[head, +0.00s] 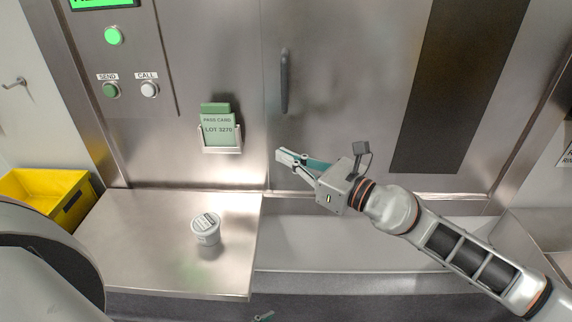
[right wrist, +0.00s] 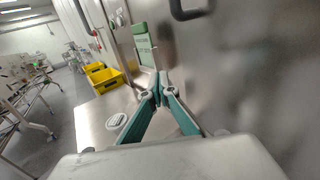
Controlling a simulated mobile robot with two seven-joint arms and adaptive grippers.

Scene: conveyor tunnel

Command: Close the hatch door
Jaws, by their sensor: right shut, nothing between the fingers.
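The hatch door (head: 345,110) is a grey metal panel with a dark vertical handle (head: 284,80) near its left edge and a dark window strip (head: 440,85). It looks flush with the panel on its left, though I cannot tell if it is latched. My right gripper (head: 279,156) is shut and empty in front of the door's lower left part, below the handle. Its teal fingers meet in the right wrist view (right wrist: 161,82), with the door surface to their right. Of my left gripper, only a small teal tip (head: 264,316) seems to show at the bottom edge.
A card holder (head: 222,150) with a green pass card (head: 218,128) is left of the door. A white lidded tub (head: 205,230) stands on the metal shelf (head: 140,250). SEND (head: 110,90) and CALL (head: 149,89) buttons are upper left. A yellow bin (head: 40,198) stands far left.

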